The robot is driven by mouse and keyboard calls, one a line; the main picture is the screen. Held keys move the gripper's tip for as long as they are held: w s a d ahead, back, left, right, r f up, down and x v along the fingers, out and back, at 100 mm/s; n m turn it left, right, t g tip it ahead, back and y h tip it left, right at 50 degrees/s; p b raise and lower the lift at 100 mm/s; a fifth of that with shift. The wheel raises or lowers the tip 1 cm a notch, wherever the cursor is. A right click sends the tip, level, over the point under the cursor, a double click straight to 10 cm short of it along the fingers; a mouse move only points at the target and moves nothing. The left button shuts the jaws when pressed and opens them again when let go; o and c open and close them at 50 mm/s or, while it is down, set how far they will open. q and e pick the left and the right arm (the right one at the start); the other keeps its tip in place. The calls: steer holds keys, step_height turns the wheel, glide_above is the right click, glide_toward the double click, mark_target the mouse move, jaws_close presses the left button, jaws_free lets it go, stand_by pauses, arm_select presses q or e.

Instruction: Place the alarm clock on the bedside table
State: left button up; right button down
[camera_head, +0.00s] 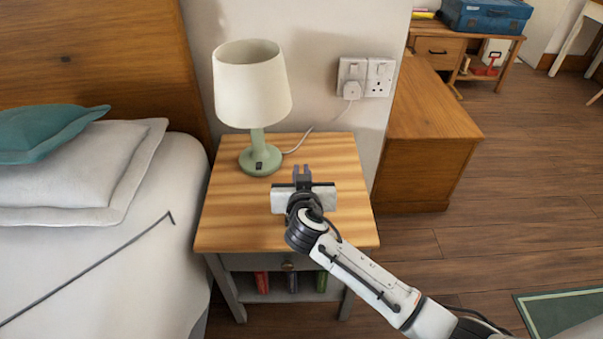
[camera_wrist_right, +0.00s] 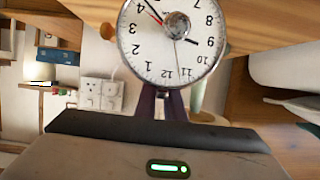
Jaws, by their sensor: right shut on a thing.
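The alarm clock (camera_wrist_right: 170,40) fills the upper middle of the right wrist view. It has a round white face with black numerals, which read upside down in that view. My right gripper (camera_wrist_right: 165,103) is shut on it. In the head view my right gripper (camera_head: 302,174) is over the bedside table (camera_head: 230,222), in front of the lamp. I cannot make out the clock there, and whether it touches the tabletop is unclear. My left gripper is not in view.
A green lamp with a cream shade (camera_head: 252,85) stands at the table's back. A bed (camera_head: 120,260) borders the table on the left. A wooden chest (camera_head: 425,130) stands to the right. Wall sockets (camera_head: 365,77) are behind. The table's front left is clear.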

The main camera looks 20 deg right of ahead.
steer(key=shift+r, duration=0.15)
steer(key=c, duration=1.8)
jaws_free()
steer(key=shift+f, duration=0.2)
steer(key=shift+c, duration=0.2)
steer(key=shift+r, duration=0.1)
steer(key=shift+s+r, duration=0.1)
steer(key=shift+r, duration=0.05)
steer(key=p+v, duration=0.1)
steer(key=v, duration=1)
steer(key=shift+s, duration=0.45)
steer(key=shift+a, duration=0.1)
